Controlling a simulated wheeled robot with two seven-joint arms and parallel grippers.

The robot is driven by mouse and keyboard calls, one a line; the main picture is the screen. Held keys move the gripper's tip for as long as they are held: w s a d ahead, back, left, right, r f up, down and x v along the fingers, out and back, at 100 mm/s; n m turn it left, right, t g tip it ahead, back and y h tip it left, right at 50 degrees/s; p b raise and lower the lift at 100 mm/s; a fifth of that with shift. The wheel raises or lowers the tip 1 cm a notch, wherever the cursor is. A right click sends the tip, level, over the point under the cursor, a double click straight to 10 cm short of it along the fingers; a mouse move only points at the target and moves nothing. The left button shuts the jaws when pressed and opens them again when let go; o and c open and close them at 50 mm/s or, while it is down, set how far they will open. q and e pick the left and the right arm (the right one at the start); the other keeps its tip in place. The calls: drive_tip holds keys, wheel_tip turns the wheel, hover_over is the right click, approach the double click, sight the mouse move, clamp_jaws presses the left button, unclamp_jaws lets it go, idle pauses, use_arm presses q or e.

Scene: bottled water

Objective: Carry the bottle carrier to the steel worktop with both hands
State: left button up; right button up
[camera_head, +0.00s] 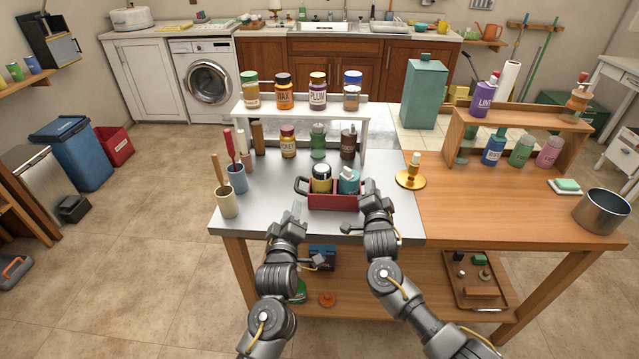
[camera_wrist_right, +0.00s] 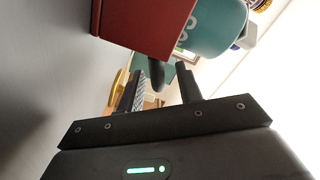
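The bottle carrier (camera_head: 336,201) is a red open box with dark handles at its two ends. It appears to rest on the steel worktop (camera_head: 264,212) near the front edge. My right gripper (camera_head: 370,188) is at the right end. In the right wrist view its fingers (camera_wrist_right: 160,88) are apart, with the dark handle (camera_wrist_right: 156,75) between or just beyond them; contact is unclear.
Utensil cups (camera_head: 228,203) stand left of the carrier. A white shelf (camera_head: 300,110) with several jars stands behind. A brass candle holder (camera_head: 411,180) is close on the right. The wooden top (camera_head: 480,210) is mostly bare farther right.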

drive_tip(key=s, duration=1)
drive_tip(key=shift+s, duration=0.25)
